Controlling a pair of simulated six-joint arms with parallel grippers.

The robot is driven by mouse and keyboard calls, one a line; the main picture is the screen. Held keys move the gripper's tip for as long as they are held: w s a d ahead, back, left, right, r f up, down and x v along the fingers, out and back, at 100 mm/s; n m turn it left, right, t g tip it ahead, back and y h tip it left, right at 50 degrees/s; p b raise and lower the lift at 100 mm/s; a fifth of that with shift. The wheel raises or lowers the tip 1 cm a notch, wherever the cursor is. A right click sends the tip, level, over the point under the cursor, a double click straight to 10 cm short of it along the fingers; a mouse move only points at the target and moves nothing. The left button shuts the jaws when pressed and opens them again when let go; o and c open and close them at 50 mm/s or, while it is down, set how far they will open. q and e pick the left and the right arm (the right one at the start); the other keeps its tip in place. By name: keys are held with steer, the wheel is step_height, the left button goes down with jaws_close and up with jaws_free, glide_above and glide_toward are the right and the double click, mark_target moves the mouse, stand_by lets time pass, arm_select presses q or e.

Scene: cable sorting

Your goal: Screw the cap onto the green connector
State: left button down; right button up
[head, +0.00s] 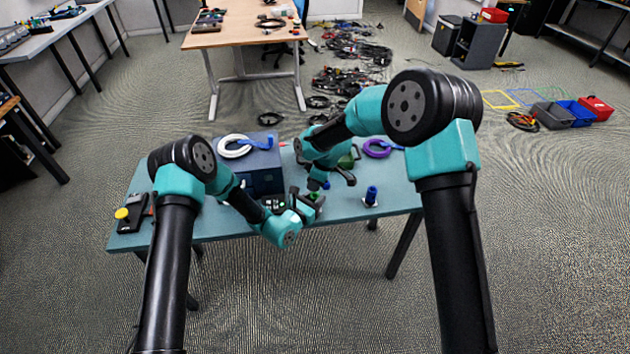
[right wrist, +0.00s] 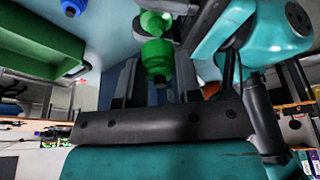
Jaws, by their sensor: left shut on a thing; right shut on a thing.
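The green connector (right wrist: 153,22) shows at the top of the right wrist view. It is held by my left gripper (head: 303,199), whose dark fingertip shows beside it. My right gripper (right wrist: 150,82) is shut on a second green piece, which I take for the cap (right wrist: 157,60). The cap has a wide body and a narrower end towards my palm. The two green pieces are in line and very close; I cannot tell whether their threads engage. In the head view my right gripper (head: 330,178) is just above the left one, and the green pieces are mostly hidden.
A blue connector (head: 371,195) stands at the right on the teal table (head: 390,200). A dark blue box (head: 262,178) carries a white cable coil (head: 236,146). A green bin (right wrist: 35,42) and a purple coil (head: 377,148) are at the back.

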steer(key=shift+f, duration=0.15)
steer(key=shift+f, duration=0.75)
steer(key=shift+f, duration=0.55)
stand_by(0.6)
steer(key=o, duration=0.9)
steer(key=shift+r, duration=0.15)
steer(key=shift+r, duration=2.15)
steer(key=shift+c, duration=0.5)
